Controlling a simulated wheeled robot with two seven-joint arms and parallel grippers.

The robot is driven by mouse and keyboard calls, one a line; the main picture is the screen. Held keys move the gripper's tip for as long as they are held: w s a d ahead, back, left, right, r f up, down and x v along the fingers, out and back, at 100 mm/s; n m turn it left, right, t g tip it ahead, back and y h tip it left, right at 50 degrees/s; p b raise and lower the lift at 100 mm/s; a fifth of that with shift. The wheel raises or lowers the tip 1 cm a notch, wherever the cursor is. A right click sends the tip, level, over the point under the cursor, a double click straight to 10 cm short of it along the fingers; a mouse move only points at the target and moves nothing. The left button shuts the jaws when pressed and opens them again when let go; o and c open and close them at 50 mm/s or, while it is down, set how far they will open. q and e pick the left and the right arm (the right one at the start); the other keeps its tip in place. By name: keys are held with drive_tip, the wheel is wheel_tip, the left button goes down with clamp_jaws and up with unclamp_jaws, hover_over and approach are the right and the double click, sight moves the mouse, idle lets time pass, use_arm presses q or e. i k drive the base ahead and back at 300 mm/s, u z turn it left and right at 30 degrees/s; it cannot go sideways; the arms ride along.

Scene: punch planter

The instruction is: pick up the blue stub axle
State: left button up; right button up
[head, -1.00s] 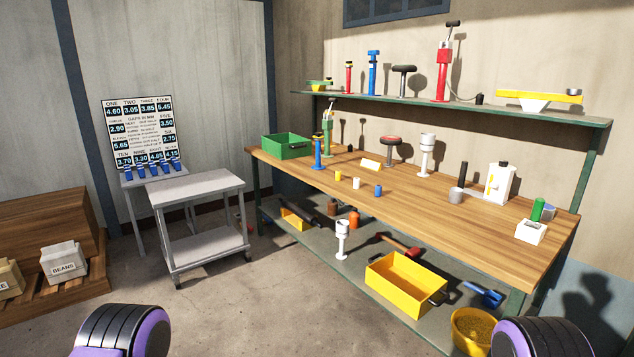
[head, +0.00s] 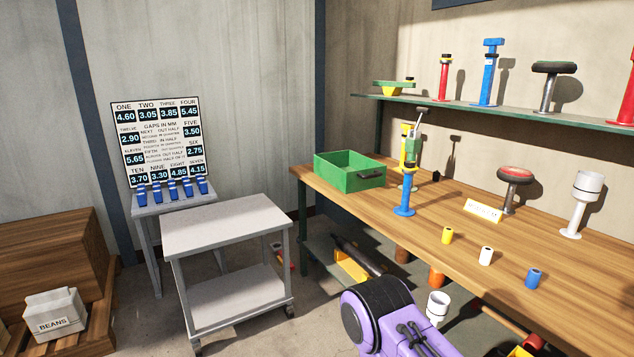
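Several blue things are in the head view, and I cannot tell for sure which is the stub axle. A short blue cylinder (head: 534,279) with a dark top stands on the wooden workbench (head: 460,278), at the right of a row with a yellow cylinder (head: 447,236) and a white cylinder (head: 486,256). An upright blue post with a round foot (head: 404,196) stands near the bench's left end. A taller blue post (head: 489,74) stands on the green shelf (head: 440,108). Neither of my grippers is in view; only a purple and black arm part of mine shows at the bottom.
A green open box (head: 349,180) sits at the bench's left end. A grey trolley (head: 225,228) stands left of the bench. Several blue cups (head: 172,189) stand on a small grey table below a number board (head: 158,140). A red-topped stand (head: 515,178) is farther right on the bench.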

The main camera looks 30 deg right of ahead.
sight(403, 209)
drive_tip(key=i, duration=1.75)
drive_tip(key=z, duration=0.75)
drive_tip(key=i, duration=0.9)
drive_tip(key=z, duration=1.55)
drive_tip(key=i, duration=0.75)
drive_tip(key=z, duration=0.55)
